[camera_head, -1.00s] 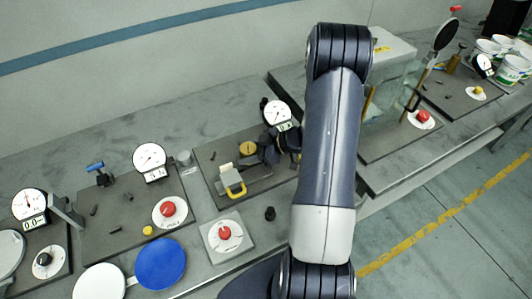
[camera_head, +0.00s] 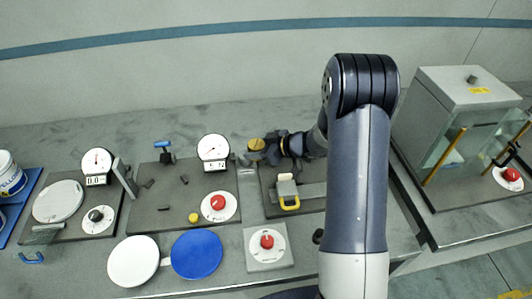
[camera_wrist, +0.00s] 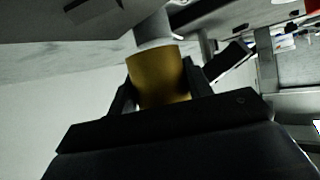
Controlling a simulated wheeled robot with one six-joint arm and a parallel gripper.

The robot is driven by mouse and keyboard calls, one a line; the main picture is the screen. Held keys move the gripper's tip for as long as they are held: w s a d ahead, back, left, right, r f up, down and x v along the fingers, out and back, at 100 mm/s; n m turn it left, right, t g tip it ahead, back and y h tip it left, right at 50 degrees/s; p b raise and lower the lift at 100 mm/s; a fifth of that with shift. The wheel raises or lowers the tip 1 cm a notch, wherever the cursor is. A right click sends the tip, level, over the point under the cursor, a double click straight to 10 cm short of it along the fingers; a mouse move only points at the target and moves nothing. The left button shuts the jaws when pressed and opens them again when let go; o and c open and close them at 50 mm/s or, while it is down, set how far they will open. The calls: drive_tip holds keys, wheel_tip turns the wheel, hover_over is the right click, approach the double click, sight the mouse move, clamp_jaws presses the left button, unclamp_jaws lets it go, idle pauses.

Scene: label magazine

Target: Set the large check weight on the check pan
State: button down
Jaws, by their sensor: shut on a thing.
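My gripper (camera_head: 270,147) is shut on a brass-coloured cylinder, the large check weight (camera_head: 256,145). It also shows between the jaws in the wrist view (camera_wrist: 160,76). The weight is over the bench near the gap between the middle and right dark plates; its height is hard to judge. A pale round pan, seemingly the check pan (camera_head: 58,202), is on the far-left plate beside a dial with a digital readout (camera_head: 97,164). The gripper is well to the right of that pan. A grey cylinder (camera_wrist: 152,28) shows just beyond the weight in the wrist view.
A second dial (camera_head: 213,150) stands on the middle plate, left of the gripper. Red-knobbed dials (camera_head: 218,203) and a blue-handled clamp (camera_head: 164,152) are nearby. White (camera_head: 133,261) and blue (camera_head: 196,255) discs lie in front. A glass-sided cabinet (camera_head: 455,120) stands right.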

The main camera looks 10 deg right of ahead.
sight(263, 146)
drive_tip(key=shift+w+a+b, duration=0.25)
drive_tip(key=shift+w+a, duration=0.3)
drive_tip(key=shift+a, duration=0.3)
drive_tip(key=shift+w+a+b, duration=0.2)
drive_tip(key=shift+w+a, duration=0.35)
drive_tip(key=shift+a, duration=0.25)
drive_tip(key=shift+w+a+f, duration=0.1)
drive_tip(key=shift+w+a, duration=0.1)
drive_tip(key=shift+a, duration=0.05)
drive_tip(key=shift+f+b, duration=0.55)
drive_tip(key=shift+b, duration=0.4)
drive_tip(key=c, duration=0.7)
unclamp_jaws()
drive_tip(key=shift+s+d+f, duration=0.1)
drive_tip(key=shift+f, duration=0.1)
drive_tip(key=shift+o, duration=0.2)
drive_tip(key=shift+r, duration=0.15)
drive_tip(key=b+v, duration=0.1)
drive_tip(key=v, duration=1.1)
